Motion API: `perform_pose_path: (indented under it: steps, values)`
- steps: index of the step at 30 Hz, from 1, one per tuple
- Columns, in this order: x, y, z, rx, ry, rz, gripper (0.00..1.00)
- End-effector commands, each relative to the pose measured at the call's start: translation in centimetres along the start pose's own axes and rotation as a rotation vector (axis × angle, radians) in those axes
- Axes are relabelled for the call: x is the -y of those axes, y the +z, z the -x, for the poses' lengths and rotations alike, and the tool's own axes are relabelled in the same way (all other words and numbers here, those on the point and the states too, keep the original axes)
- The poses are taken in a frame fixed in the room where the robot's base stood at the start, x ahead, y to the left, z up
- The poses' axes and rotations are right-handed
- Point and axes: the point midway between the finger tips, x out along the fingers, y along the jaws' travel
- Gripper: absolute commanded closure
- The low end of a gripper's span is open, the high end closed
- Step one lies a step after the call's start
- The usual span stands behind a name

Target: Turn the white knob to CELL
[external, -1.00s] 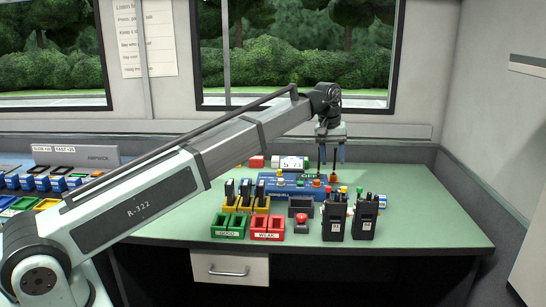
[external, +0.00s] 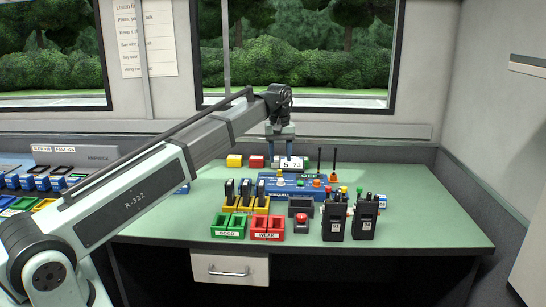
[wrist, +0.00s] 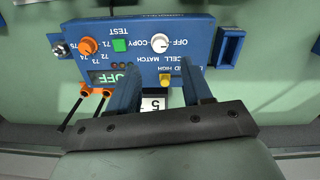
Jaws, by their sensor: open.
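The white knob (wrist: 159,42) sits on the blue panel (wrist: 190,32), which appears upside down in the wrist view. In the external view the white knob (external: 282,183) is small, at the panel's left part. My gripper (wrist: 163,73) is open and empty, with its two blue fingers apart. The yellow knob (wrist: 165,80) shows between the fingertips, and the white knob lies just beyond them. In the external view my gripper (external: 281,137) hangs above and behind the panel.
The panel also bears an orange knob (wrist: 88,46), a green button (wrist: 120,45) and a display reading OFF (wrist: 125,77). Two antennas (external: 327,160) rise behind its right side. Radios (external: 335,218) and coloured holders (external: 228,225) stand in front.

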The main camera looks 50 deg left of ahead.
Motion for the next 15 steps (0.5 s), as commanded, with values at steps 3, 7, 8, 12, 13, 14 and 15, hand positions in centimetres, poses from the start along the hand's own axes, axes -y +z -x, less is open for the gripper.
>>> perform_pose_path:
  steps: [3, 7, 8, 12, 13, 14, 15]
  values:
    - [0.1, 0.1, -2.1, 0.001, -0.001, -0.001, 0.5]
    - [0.0, 0.1, -4.2, 0.001, -0.001, -0.001, 0.5]
    - [0.0, 0.1, -4.6, 0.001, -0.001, -0.001, 0.5]
    - [0.0, 0.0, -6.3, 0.001, -0.001, -0.001, 0.5]
    - [0.0, 0.0, -6.5, 0.0, 0.0, -0.001, 0.5]
    - [0.0, 0.0, -6.8, 0.0, 0.0, -0.001, 0.5]
    - [0.0, 0.0, -7.1, 0.0, 0.0, -0.001, 0.5]
